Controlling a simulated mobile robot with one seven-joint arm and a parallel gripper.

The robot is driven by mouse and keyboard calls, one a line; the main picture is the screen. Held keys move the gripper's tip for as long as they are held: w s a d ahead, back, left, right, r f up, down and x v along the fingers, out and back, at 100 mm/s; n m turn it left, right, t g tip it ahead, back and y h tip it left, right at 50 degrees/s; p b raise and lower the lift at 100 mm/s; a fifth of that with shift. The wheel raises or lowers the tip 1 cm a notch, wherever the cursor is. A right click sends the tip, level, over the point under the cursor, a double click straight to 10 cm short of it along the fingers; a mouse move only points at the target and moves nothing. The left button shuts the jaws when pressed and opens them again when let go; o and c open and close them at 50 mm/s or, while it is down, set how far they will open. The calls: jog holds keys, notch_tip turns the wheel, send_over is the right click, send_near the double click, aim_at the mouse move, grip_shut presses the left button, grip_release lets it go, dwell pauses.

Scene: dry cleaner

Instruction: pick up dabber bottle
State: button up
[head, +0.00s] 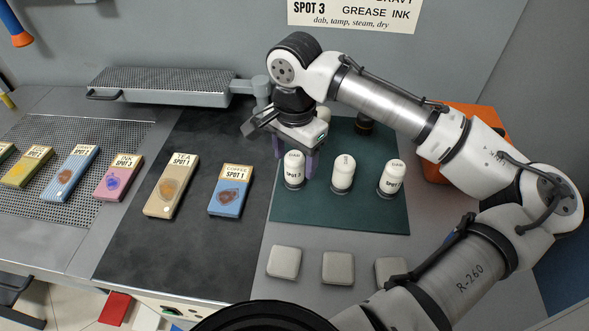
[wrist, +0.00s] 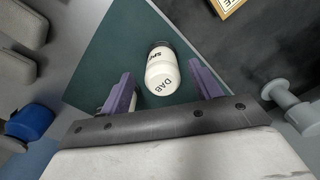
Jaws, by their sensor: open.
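Three white dabber bottles with dark bases stand in a row on the dark green mat (head: 300,212): a left one (head: 293,172), a middle one (head: 343,172) and a right one (head: 391,178). My gripper (head: 296,158) is open over the mat, its purple fingers at the left bottle. Another pale bottle is partly hidden behind the left finger there.
Several grey pads, one at front left (head: 284,262), lie before the mat. Stain cards, such as the coffee card (head: 230,197), lie left on the black sheet (head: 190,250).

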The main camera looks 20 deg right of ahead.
aim_at(294, 168)
notch_tip(294, 168, down, 4)
jog(key=shift+w+f+p, duration=0.1)
jog(key=shift+w+p, duration=0.05)
jog(key=shift+p, duration=0.3)
jog(key=shift+c, duration=0.3)
jog(key=c, duration=0.9)
